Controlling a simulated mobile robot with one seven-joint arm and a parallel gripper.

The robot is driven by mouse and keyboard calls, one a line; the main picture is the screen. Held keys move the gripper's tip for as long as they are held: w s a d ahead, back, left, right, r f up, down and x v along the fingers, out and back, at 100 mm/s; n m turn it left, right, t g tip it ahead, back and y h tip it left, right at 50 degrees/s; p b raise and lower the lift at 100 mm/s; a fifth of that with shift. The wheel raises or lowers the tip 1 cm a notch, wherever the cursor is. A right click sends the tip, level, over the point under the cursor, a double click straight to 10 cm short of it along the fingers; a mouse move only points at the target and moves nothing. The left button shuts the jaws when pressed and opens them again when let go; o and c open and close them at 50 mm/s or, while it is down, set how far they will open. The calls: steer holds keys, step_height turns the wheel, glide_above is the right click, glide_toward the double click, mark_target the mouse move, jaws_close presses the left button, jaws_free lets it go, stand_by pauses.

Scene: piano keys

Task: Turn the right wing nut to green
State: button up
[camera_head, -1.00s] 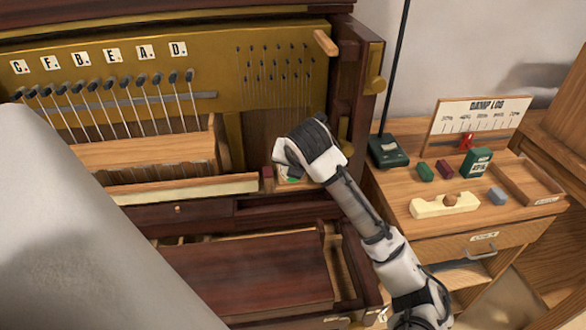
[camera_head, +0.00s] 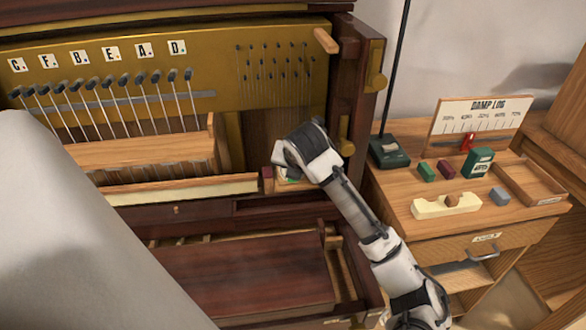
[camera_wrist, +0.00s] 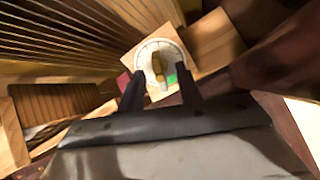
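The wing nut (camera_wrist: 157,66) is a small yellowish piece, upright in the wrist picture, at the middle of a round pale dial (camera_wrist: 145,52) on a wooden block. A green patch (camera_wrist: 172,79) lies on the dial, to the lower right of the nut. My gripper (camera_wrist: 159,80) is open, its two dark fingers apart with the nut in line with the gap between them. I cannot tell whether they reach around it. In the head view, my gripper (camera_head: 288,168) points down at the right end of the keyboard and hides the nut; a bit of green (camera_head: 293,180) shows.
The wooden key block (camera_head: 150,152) and hammers stand left. The dark cabinet post (camera_head: 352,100) rises close behind my arm. A side table (camera_head: 405,190) at right holds small coloured blocks, a pale holder (camera_head: 445,206) and a "DAMP LOG" board (camera_head: 480,118).

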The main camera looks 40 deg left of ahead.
steer(key=shift+x, duration=0.85)
steer(key=shift+r, duration=0.1)
steer(key=shift+s+d+r, duration=0.3)
steer(key=shift+r, duration=0.1)
steer(key=c, duration=0.7)
steer(key=shift+n, duration=0.5)
steer(key=shift+c, duration=0.2)
steer(key=shift+n, duration=0.6)
